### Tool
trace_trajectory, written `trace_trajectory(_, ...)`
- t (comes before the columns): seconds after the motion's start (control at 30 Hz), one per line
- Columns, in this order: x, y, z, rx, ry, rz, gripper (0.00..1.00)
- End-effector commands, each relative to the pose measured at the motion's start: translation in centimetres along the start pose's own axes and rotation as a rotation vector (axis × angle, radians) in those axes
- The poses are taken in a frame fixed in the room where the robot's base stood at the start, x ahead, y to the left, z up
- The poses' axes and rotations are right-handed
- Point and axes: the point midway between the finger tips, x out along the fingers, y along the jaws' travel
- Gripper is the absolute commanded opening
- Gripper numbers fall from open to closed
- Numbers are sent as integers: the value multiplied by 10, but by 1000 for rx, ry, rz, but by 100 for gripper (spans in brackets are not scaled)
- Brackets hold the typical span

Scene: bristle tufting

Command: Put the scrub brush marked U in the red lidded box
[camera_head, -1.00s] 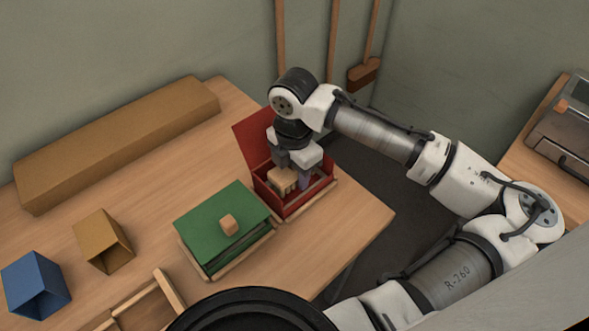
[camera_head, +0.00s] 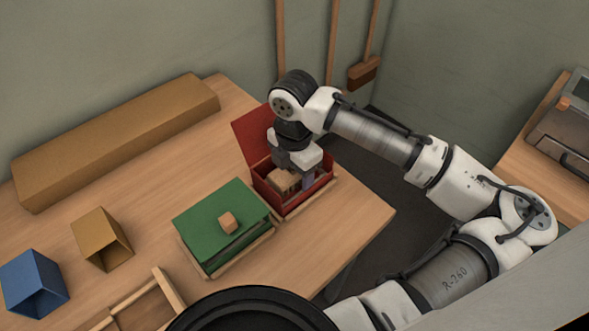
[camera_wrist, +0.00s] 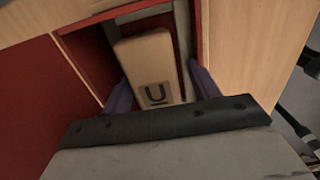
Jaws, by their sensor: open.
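The red lidded box (camera_head: 290,204) stands on the table with its red lid (camera_head: 252,136) raised at the back left. The scrub brush marked U (camera_wrist: 148,66) is a pale wooden block inside the box, its U facing the wrist camera. In the head view the brush (camera_head: 281,180) shows partly below my gripper. My gripper (camera_wrist: 160,86) is open, low in the box opening, with one purple finger on each side of the brush and gaps visible. The brush's underside is hidden.
A green lidded box (camera_head: 222,228) with a wooden knob stands close in front-left. A tan open box (camera_head: 101,240), a blue open box (camera_head: 34,284) and a wooden tray (camera_head: 168,291) are further left. A long cardboard-brown block (camera_head: 115,142) lies by the wall.

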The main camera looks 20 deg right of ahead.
Motion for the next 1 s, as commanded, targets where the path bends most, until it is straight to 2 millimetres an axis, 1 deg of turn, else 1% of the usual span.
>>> trace_trajectory(0.1,-5,0,0,0,-1,-1,63)
trace_trajectory(0.27,-24,1,0,1,-1,1,63)
trace_trajectory(0.5,-79,1,0,-1,0,2,63)
trace_trajectory(0.6,-99,1,0,-1,0,3,63)
trace_trajectory(0.7,-115,1,0,0,0,1,63)
trace_trajectory(0.83,-127,0,0,0,0,0,63)
trace_trajectory(1.0,-132,0,0,0,1,0,63)
